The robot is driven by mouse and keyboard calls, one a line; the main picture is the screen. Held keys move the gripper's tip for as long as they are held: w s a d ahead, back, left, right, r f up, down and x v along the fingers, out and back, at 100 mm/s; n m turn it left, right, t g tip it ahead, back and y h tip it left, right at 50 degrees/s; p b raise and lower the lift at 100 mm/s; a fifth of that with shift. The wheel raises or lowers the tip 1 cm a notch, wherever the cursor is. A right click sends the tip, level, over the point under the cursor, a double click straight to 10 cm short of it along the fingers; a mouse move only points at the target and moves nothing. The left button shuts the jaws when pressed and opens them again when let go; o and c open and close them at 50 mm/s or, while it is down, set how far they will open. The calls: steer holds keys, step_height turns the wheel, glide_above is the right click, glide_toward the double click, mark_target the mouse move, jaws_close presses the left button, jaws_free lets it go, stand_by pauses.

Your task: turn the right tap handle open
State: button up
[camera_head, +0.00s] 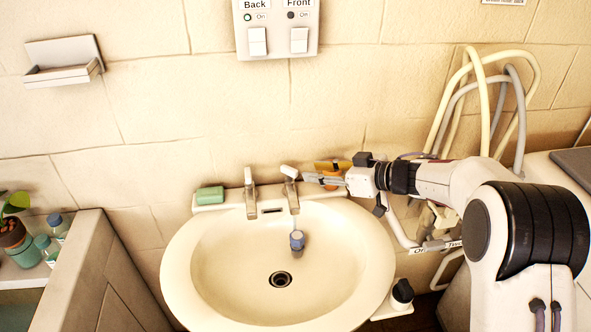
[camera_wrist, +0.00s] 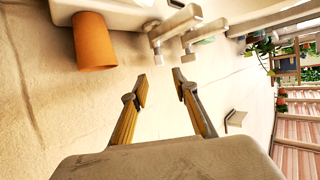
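The right tap (camera_head: 291,190) stands at the back rim of the white washbasin (camera_head: 182,262), with its pale lever handle (camera_head: 289,171) on top. In the wrist view the right tap's handle (camera_wrist: 177,23) is the nearer of two levers, above the gap between my fingers. The left tap (camera_head: 250,193) stands beside it; its handle (camera_wrist: 207,30) lies farther off in the wrist view. My gripper (camera_head: 308,177) reaches in from the right, tips just right of the right handle. In the wrist view my gripper (camera_wrist: 161,86) is open, with nothing between the fingers.
An orange cup (camera_wrist: 94,42) is close by at the upper left of the wrist view; it is partly hidden behind my gripper in the head view. A green soap (camera_head: 209,195) lies on the left rim. A small blue object (camera_head: 297,240) is in the basin. The tiled wall runs behind.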

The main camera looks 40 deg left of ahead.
mark_target(292, 170)
steer(key=shift+x, duration=3.9)
jaws_close()
